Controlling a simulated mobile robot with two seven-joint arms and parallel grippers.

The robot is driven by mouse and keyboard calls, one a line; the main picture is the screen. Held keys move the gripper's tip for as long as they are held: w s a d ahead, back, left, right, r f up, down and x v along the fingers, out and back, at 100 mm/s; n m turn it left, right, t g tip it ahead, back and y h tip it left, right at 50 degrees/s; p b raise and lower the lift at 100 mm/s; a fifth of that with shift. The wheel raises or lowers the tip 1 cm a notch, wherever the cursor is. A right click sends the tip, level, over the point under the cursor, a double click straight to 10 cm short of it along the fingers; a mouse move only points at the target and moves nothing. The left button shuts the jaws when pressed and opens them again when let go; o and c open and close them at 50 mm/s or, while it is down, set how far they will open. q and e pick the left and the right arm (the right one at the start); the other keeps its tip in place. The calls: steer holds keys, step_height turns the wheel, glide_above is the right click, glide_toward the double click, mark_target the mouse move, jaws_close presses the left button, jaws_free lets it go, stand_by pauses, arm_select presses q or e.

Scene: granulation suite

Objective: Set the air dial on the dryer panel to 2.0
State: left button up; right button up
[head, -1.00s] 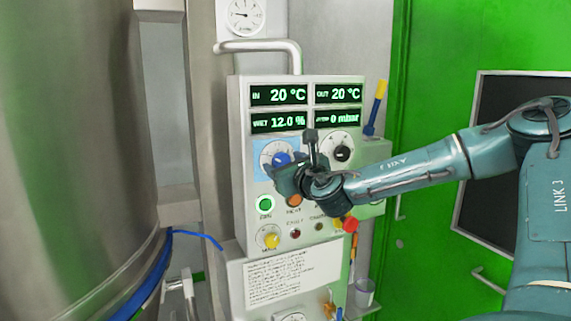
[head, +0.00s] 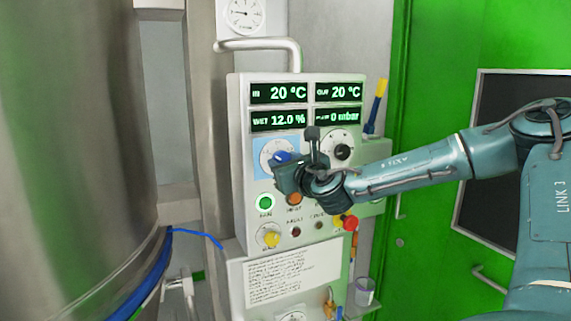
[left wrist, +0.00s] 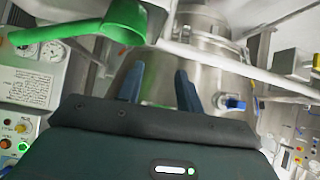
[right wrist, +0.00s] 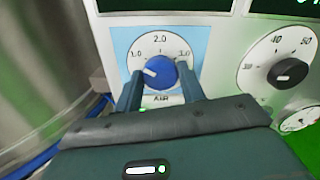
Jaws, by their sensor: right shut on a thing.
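The air dial is a blue knob (right wrist: 162,73) on a white scale marked 1.0, 2.0 and 3.0, on a light-blue plate (right wrist: 119,42) labelled AIR. Its white pointer is turned to the left, on the 1.0 side and away from 2.0 at the top. My right gripper (right wrist: 162,88) is shut on the knob, one finger at each side. In the head view my right gripper (head: 284,166) partly hides the knob at the dryer panel (head: 241,150). My left gripper (left wrist: 156,82) shows only in the left wrist view, its fingers apart with nothing between them.
A black dial (head: 343,152) is right of the air dial. Below are a lit green button (head: 265,202), a yellow knob (head: 270,236) and a red button (head: 350,223). A steel vessel (head: 75,150) stands left. A green scoop (left wrist: 124,22) is near my left gripper.

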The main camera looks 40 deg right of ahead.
arm_select(q)
steer(key=f+b, duration=0.1)
steer(key=b, duration=0.1)
steer(key=shift+d+f+b, duration=0.15)
steer(key=shift+d+b, duration=0.05)
steer(key=shift+b, duration=0.2)
arm_select(e)
steer(key=m, duration=0.3)
steer(key=shift+f+m, duration=0.15)
steer(key=shift+m, duration=0.15)
arm_select(q)
steer(key=shift+w+d+t+h+b, duration=0.35)
steer(key=shift+d+b, duration=0.2)
steer(key=shift+b, duration=0.5)
arm_select(e)
steer(key=m, duration=0.4)
arm_select(q)
steer(key=shift+w+d+t+b, duration=0.15)
steer(key=shift+d+t+b, duration=0.1)
steer(key=shift+b, duration=0.35)
arm_select(e)
steer(key=shift+m, duration=1.9)
steer(key=o, duration=1)
steer(key=shift+c, duration=0.2)
steer(key=shift+s, duration=0.1)
